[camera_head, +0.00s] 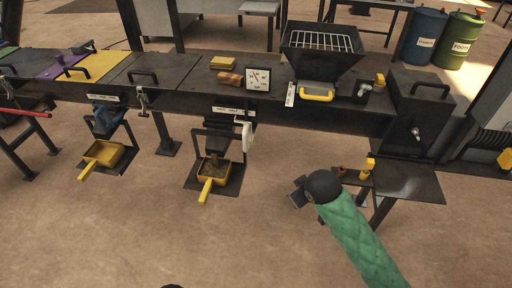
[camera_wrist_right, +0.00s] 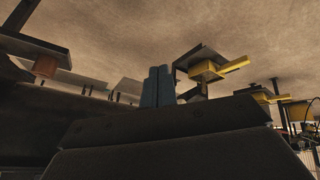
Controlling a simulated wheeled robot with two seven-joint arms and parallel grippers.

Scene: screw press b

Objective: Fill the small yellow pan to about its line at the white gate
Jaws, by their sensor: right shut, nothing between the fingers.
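The yellow pan (camera_head: 222,178) with a long handle sits on a dark floor plate below the white gate (camera_head: 246,134). It holds a heap of brownish material; I cannot make out its line or the exact level. The white gate hangs at the front of the press bench. My right gripper (camera_head: 297,192) is to the right of this pan, apart from it and from the gate. In the right wrist view its fingers (camera_wrist_right: 158,86) are together and empty. A yellow pan (camera_wrist_right: 208,74) shows beyond them; I cannot tell which one. My left gripper is not in view.
A second yellow pan (camera_head: 106,153) sits below a blue gate (camera_head: 104,119) at left. A small side table (camera_head: 407,180) stands right. Floor in front is clear.

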